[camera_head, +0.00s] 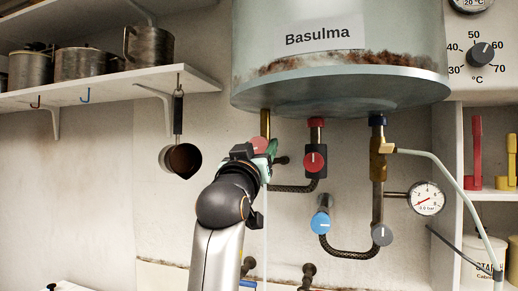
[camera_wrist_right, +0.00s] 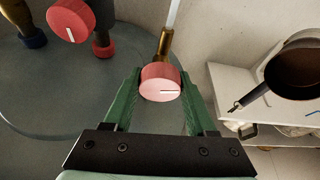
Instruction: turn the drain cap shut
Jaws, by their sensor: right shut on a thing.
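The drain cap appears to be the round red cap (camera_head: 259,144) on the brass pipe at the left under the tank. In the right wrist view the cap (camera_wrist_right: 160,82) shows a pink-red face with a white mark lying level, pointing right. My right gripper (camera_head: 268,149) is at the cap; in the wrist view its green fingers (camera_wrist_right: 161,88) stand on either side of the cap, shut on it. In the head view the gripper and wrist hide part of the cap. My left gripper is in neither view.
The tank (camera_head: 340,85) hangs just above my right gripper. A red knob (camera_head: 314,161), a blue knob (camera_head: 320,222) and a grey knob (camera_head: 382,236) are to the right, with a pressure gauge (camera_head: 427,198). A small pan (camera_head: 181,160) hangs from the shelf (camera_head: 130,86) at left.

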